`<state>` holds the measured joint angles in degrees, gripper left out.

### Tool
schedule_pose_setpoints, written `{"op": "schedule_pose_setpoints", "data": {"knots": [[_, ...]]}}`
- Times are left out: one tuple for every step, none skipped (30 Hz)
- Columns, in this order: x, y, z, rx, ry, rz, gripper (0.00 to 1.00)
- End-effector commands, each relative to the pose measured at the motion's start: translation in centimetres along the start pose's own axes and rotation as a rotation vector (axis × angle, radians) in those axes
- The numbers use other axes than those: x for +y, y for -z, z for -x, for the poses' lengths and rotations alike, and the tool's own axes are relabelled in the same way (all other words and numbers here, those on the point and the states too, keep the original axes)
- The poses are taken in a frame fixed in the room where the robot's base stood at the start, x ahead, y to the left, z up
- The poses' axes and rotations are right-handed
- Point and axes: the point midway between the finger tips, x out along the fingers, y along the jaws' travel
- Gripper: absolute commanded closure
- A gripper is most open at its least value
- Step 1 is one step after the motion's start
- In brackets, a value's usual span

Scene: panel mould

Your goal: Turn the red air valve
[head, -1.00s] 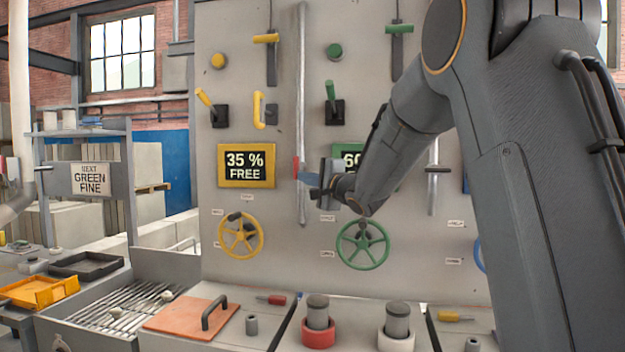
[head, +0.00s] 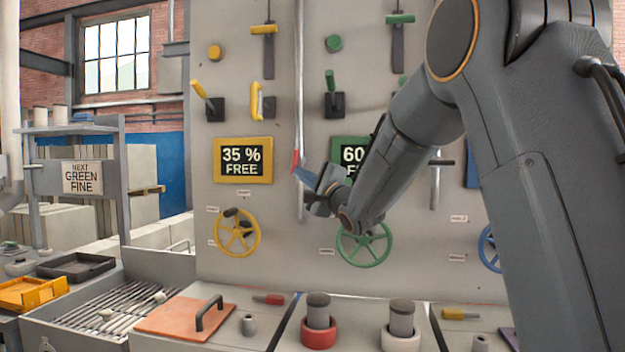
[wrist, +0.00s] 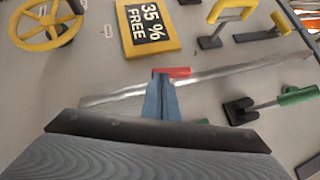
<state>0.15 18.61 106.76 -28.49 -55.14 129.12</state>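The red air valve (head: 295,160) is a small red handle on the long vertical pipe (head: 300,90), between the yellow and green signs. It also shows in the wrist view (wrist: 178,72) at the tips of the blue fingers, against the pipe. My gripper (head: 299,170) comes in from the lower right and its fingers point up and left to the handle. In the wrist view the fingers (wrist: 160,95) are drawn close together, with the handle's end at their tips. They look shut on it, though the tips partly hide the contact.
A yellow-framed sign (head: 242,160) is left of the pipe; a green-framed sign (head: 350,145) is partly behind my arm. A yellow wheel (head: 238,233) and a green wheel (head: 365,245) sit below. Levers stand out above. A bench with an orange lidded plate (head: 185,317) lies below.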

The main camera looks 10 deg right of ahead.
Motion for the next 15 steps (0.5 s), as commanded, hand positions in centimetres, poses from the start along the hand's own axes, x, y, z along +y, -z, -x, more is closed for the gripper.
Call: {"op": "schedule_pose_setpoints", "data": {"knots": [[0.5,-0.3,-0.2,-0.005,0.015,-0.017,1.0],[0.5,-0.5,-0.2,-0.007,0.023,-0.026,1.0],[0.7,-0.7,-0.3,-0.009,0.034,-0.039,1.0],[0.7,-0.7,-0.3,-0.009,0.042,-0.048,1.0],[0.8,-0.8,-0.4,-0.011,0.05,-0.057,1.0],[0.9,-0.9,-0.4,-0.012,0.062,-0.068,1.0],[0.9,-1.0,-0.5,-0.012,0.07,-0.077,1.0],[1.0,-1.1,-0.5,-0.013,0.077,-0.084,1.0],[1.1,-1.2,-0.5,-0.014,0.086,-0.095,1.0],[1.1,-1.3,-0.6,-0.014,0.094,-0.103,1.0],[1.2,-1.3,-0.6,-0.015,0.102,-0.11,1.0],[1.2,-1.4,-0.6,-0.016,0.111,-0.12,1.0],[1.3,-1.4,-0.7,-0.015,0.118,-0.128,1.0],[1.3,-1.4,-0.7,-0.015,0.126,-0.136,1.0],[1.4,-1.5,-0.7,-0.016,0.135,-0.145,1.0]]}}
